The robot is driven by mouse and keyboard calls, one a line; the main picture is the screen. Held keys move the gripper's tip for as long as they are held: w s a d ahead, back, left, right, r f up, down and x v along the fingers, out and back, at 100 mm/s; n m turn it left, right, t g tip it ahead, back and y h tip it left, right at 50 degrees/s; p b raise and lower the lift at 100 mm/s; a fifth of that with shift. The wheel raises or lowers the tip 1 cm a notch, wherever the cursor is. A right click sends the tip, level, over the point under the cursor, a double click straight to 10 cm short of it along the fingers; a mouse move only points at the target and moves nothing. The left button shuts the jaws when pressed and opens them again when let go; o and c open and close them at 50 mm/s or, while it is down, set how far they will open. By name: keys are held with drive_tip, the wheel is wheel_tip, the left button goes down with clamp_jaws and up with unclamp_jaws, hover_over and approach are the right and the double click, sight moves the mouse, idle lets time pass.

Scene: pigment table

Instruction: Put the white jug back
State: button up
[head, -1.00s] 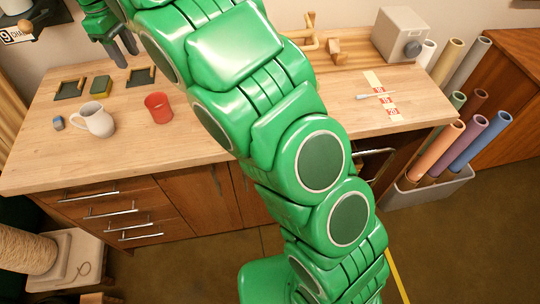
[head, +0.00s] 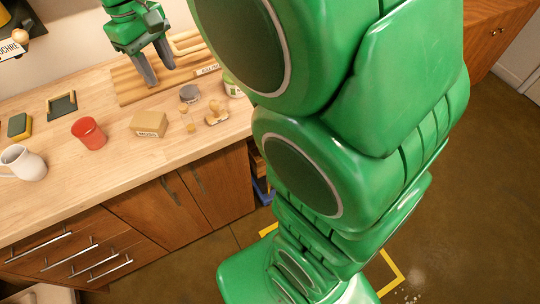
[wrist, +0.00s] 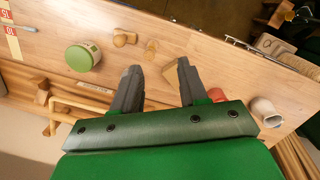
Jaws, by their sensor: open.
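The white jug (head: 22,163) stands upright on the left part of the wooden table in the head view, its handle on the left. It also shows at the right in the wrist view (wrist: 264,112). My gripper (head: 157,72) is open and empty, pointing down above the slatted wooden board (head: 125,92) at the back of the table, well to the right of the jug. In the wrist view, my gripper's two fingers (wrist: 158,70) stand apart with nothing held between them.
A red cup (head: 88,133) stands between the jug and a tan box (head: 149,123). A stamp (head: 215,113), a grey round piece (head: 189,93) and a green-lidded jar (wrist: 82,56) are near the board. Dark trays (head: 61,104) lie behind the cup.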

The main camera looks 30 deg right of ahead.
drive_tip(key=s+d+f+m, duration=0.2)
drive_tip(key=s+d, duration=0.1)
drive_tip(key=s, duration=0.5)
drive_tip(key=s+d+f+m, duration=0.1)
drive_tip(key=s+d+f, duration=0.2)
drive_tip(key=s, duration=0.6)
drive_tip(key=s+d+f+m, duration=0.2)
drive_tip(key=s+d, duration=0.3)
drive_tip(key=s, duration=0.3)
drive_tip(key=shift+s+d+f+m+g+y, duration=0.2)
drive_tip(key=shift+s+m+g+y, duration=0.1)
drive_tip(key=shift+g+y, duration=0.1)
